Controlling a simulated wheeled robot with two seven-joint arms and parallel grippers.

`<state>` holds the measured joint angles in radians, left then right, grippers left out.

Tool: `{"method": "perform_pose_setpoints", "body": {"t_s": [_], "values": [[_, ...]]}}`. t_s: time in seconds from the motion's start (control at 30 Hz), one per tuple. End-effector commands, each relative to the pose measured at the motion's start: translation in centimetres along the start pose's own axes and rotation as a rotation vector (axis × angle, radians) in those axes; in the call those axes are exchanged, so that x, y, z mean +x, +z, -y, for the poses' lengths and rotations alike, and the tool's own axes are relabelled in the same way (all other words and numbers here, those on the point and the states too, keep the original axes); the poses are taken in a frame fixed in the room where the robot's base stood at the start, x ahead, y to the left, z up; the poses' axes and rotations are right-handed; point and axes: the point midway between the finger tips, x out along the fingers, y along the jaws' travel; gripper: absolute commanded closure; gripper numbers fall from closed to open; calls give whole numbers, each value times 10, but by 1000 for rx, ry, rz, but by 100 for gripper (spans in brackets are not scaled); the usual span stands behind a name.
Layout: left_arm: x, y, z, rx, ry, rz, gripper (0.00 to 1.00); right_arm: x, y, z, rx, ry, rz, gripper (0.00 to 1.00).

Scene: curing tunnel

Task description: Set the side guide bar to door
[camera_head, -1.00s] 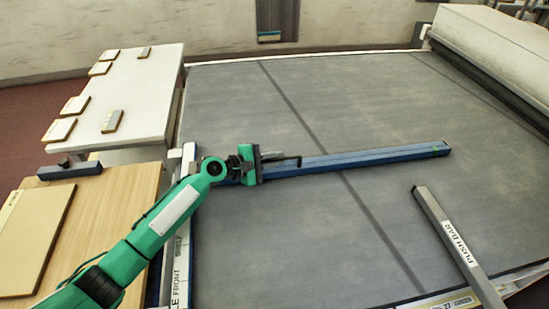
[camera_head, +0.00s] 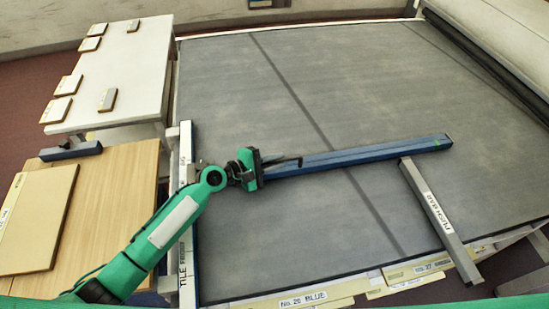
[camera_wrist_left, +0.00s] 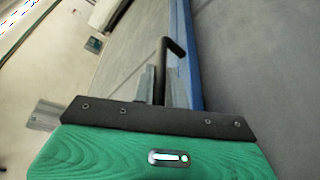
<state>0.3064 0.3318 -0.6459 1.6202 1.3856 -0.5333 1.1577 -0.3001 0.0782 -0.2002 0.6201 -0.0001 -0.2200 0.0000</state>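The side guide bar (camera_head: 360,157) is a long blue bar lying across the grey belt, with its right end near the belt's middle right. A dark bent handle (camera_wrist_left: 172,50) shows by it in the left wrist view. My left gripper (camera_head: 268,165) is at the bar's left end. In the left wrist view its two grey fingers (camera_wrist_left: 160,86) stand close on either side of the dark handle, so it looks shut on it. The bar also runs behind the fingers in that view (camera_wrist_left: 185,55). My right gripper is not in view. I see no mark reading "door".
A grey push bar (camera_head: 432,212) lies on the near right of the belt (camera_head: 300,230), its far end almost at the guide bar. A "TILE FRONT" rail (camera_head: 186,150) edges the belt at left. A wooden table (camera_head: 112,190) and white table (camera_head: 130,65) stand left.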

Motion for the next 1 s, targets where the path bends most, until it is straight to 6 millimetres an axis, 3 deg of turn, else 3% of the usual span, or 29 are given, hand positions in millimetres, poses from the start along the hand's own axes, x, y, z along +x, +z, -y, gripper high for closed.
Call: {"method": "perform_pose_setpoints", "body": {"t_s": [0.03,0.1,0.47,0.67,1.0], "values": [[0,0,1,0,-2,0,76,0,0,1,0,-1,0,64],[0,0,0,0,-1,-1,66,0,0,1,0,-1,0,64],[-5,-1,0,-1,1,-1,66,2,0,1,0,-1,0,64],[-37,-3,3,0,1,-3,66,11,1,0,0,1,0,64],[-109,-2,3,0,-2,-2,66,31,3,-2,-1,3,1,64]]}}
